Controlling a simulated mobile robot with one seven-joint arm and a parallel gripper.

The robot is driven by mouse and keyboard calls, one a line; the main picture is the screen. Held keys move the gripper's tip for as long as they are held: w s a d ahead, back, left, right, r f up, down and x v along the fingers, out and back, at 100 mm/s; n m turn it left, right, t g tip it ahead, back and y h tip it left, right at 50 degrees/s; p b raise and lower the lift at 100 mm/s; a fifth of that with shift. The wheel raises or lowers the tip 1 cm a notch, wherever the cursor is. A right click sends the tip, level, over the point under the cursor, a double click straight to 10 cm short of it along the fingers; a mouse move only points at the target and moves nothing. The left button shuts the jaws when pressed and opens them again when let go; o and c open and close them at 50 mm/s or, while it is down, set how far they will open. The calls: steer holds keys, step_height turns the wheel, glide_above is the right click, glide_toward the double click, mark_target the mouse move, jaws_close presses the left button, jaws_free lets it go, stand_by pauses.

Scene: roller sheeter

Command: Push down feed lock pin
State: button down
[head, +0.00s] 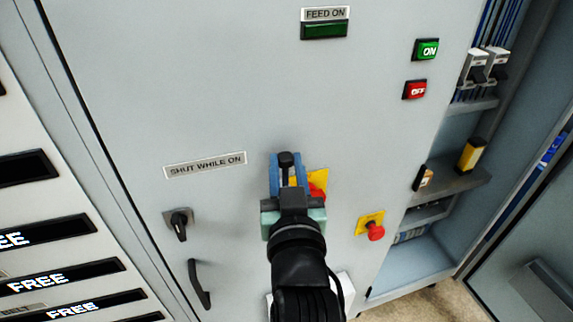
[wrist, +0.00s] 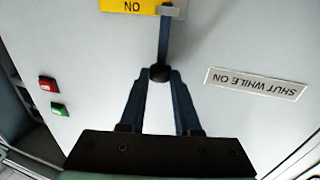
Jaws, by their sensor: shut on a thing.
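A black knob (head: 286,158) sits between the blue fingertips of my gripper (head: 286,168) in front of the grey cabinet door. In the wrist view the round black knob (wrist: 159,73) is between the two fingertips (wrist: 160,82), which are shut on it. A dark bluish bar (wrist: 165,40) runs from the knob to a small grey bracket (wrist: 169,11) beside a yellow label (wrist: 128,5). I take this knobbed bar to be the feed lock pin; no label naming it is readable. In the head view my gripper hides most of the bar and bracket.
A red knob (head: 319,190) on a yellow plate is partly hidden just right of my gripper. Another red knob (head: 376,232) stands farther right. A rotary switch (head: 180,223) and a door handle (head: 199,285) project at left. The door above is mostly clear.

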step_height(320, 180, down, 6)
steer(key=b, duration=0.4)
steer(key=shift+r, duration=0.1)
steer(key=c, duration=0.6)
jaws_free()
steer(key=shift+r, duration=0.1)
steer(key=s+d, duration=0.1)
steer(key=s, duration=1.2)
